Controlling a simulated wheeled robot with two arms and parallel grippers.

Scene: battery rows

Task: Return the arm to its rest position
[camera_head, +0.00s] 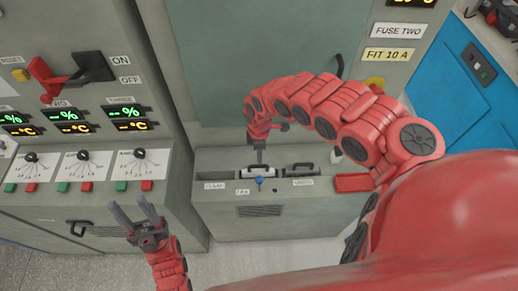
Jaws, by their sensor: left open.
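My left gripper (135,210) is at the lower left, in front of the grey cabinet. Its two dark fingers are spread apart, with nothing between them. My right arm arches in from the right, and its gripper (259,156) points down over the low grey box. It is just above the left black-and-white handled block (257,172). The fingers are small and seen edge-on, so I cannot tell whether they touch the block or are shut.
A control cabinet with a red lever (45,78) and displays stands at left. A blue cabinet (440,85) stands at right. Floor shows at lower left.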

